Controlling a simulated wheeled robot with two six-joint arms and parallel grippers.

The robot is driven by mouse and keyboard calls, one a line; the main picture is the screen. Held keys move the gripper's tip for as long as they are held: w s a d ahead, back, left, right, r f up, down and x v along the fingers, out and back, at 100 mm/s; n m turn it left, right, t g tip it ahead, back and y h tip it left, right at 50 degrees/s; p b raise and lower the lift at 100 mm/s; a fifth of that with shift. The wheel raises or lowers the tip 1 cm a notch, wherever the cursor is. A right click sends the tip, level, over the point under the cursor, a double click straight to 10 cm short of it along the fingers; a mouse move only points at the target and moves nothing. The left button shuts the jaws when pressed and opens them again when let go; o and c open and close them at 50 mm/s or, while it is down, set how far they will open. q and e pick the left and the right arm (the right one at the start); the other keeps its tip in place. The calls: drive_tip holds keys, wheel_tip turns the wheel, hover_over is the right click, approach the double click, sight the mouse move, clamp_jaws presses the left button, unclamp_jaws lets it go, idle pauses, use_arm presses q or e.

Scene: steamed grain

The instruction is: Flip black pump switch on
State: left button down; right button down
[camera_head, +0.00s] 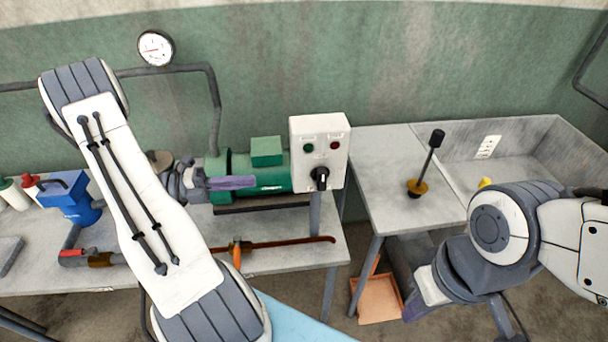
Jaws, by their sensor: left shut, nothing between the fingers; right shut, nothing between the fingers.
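A white control box (318,135) stands upright at the right end of the left bench. It has a green button, a red button and a black pump switch (320,177) low on its front. The green pump (268,180) is directly left of the box. My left gripper (250,182) is shut and empty, its purple fingers pointing right in front of the pump, apart from the switch. My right gripper (411,310) is shut and empty, low at the right, below the right table's front edge, far from the switch.
A red-brown bar with an orange part (290,242) lies along the left bench's front. A blue device (70,198) stands at the left. A black-handled tool (427,165) stands on the right table (380,165), beside a sink basin. An orange tray (378,298) is on the floor.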

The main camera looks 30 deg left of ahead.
sight(317, 174)
use_arm(q)
drive_tip(key=p+x, duration=0.4)
drive_tip(key=x, duration=0.9)
drive_tip(key=shift+r, duration=0.1)
drive_tip(key=shift+w+d, duration=0.25)
drive_tip(key=shift+d, duration=0.1)
drive_tip(key=shift+p, duration=0.35)
